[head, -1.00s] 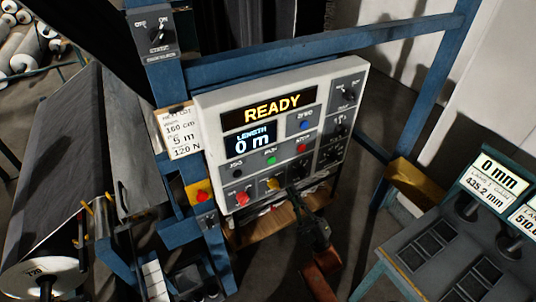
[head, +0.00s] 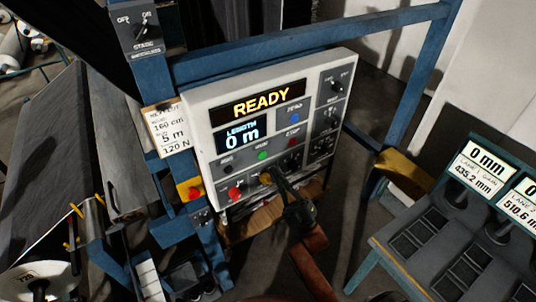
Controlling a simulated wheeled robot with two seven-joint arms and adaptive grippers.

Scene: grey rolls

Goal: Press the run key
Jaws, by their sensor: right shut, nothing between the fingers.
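The control panel (head: 205,160) is a white box with grey sections. Its display (head: 262,101) reads READY, and the length display (head: 240,138) reads 0 m. The run key (head: 262,155) is a small green button in the panel's middle row, uncovered, with its label above it. My right gripper (head: 274,172) is shut and empty, its tips just below and right of the green key, in front of the panel. I cannot tell whether the tips touch the panel. They partly cover a yellow control (head: 265,178). My left gripper is not in view.
A red stop key (head: 292,142) and a blue zero key (head: 295,118) are near the green key. A red button (head: 234,193) sits lower left on the panel. Blue frame posts (head: 415,90) surround it. A console with readouts (head: 485,165) stands at right.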

